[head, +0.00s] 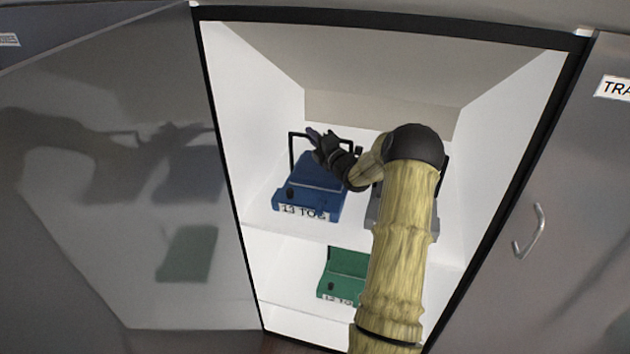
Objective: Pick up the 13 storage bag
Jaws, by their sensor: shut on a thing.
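The blue storage bag (318,172) stands on the upper shelf of the open cabinet, left of centre. Its front label reads "13 TO" and then runs on unclearly. A black handle loop rises above its top at the back. My gripper (314,134) is at the upper right part of this handle and is shut on it. The dark fingers partly hide the handle and the bag's top right. The bag looks level and at shelf height; I cannot tell whether it touches the shelf.
A grey bag (373,213) stands close to the right, mostly hidden behind my arm. A green bag (345,272) labelled 12 sits on the shelf below. The cabinet's side walls and black frame (229,190) bound the opening. A closed grey door (580,190) with a handle is at right.

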